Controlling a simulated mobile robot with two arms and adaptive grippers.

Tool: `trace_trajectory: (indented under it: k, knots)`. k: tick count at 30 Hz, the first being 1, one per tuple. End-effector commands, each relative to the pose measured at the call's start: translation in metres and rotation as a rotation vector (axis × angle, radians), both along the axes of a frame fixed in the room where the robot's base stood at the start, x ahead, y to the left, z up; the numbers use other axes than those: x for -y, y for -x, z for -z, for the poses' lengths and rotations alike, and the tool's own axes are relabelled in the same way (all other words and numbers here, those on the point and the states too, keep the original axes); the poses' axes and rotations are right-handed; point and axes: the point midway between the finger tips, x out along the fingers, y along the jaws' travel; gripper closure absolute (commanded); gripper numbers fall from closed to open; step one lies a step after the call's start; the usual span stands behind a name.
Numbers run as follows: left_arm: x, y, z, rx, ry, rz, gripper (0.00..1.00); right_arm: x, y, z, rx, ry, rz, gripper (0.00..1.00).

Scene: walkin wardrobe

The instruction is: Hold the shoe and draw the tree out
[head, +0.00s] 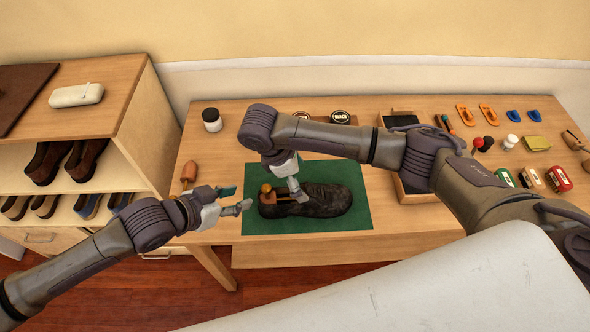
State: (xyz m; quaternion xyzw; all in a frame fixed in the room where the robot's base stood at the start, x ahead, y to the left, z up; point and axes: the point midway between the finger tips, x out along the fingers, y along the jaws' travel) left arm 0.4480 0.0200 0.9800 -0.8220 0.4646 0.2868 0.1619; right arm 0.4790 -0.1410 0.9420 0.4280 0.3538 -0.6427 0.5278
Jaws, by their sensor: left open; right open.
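A black shoe (325,201) lies on a green mat (343,169), its toe to the right. A wooden shoe tree (268,196) with a round knob shows in the shoe's opening at the left end. My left gripper (240,197) is open, just left of the tree's knob, and looks empty. My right gripper (298,194) is open and points down over the middle of the shoe. Its fingers hide part of the shoe's opening, and I cannot tell whether they touch it.
A wooden tray (412,193) stands right of the mat. A white jar (212,120) and a wooden-handled tool (188,173) are at the left of the table. Brushes, clips and small bottles lie at the right. A shoe shelf (125,100) stands at the left.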

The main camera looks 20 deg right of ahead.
Motion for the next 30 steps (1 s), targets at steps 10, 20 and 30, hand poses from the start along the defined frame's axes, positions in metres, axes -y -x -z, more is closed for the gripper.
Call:
trace_trajectory:
  k: [10,20,30]
  knots:
    - [0.0,0.0,0.0,0.0,0.0,0.0,0.58,0.027,0.005,0.063,-0.001,0.002,0.001,0.0]
    - [0.0,0.0,0.0,0.0,0.0,0.0,0.58,0.038,0.007,0.092,0.001,0.001,0.001,0.0]
    - [0.0,0.0,0.0,0.0,0.0,0.0,0.58,0.039,0.007,0.093,0.002,0.0,0.0,0.08]
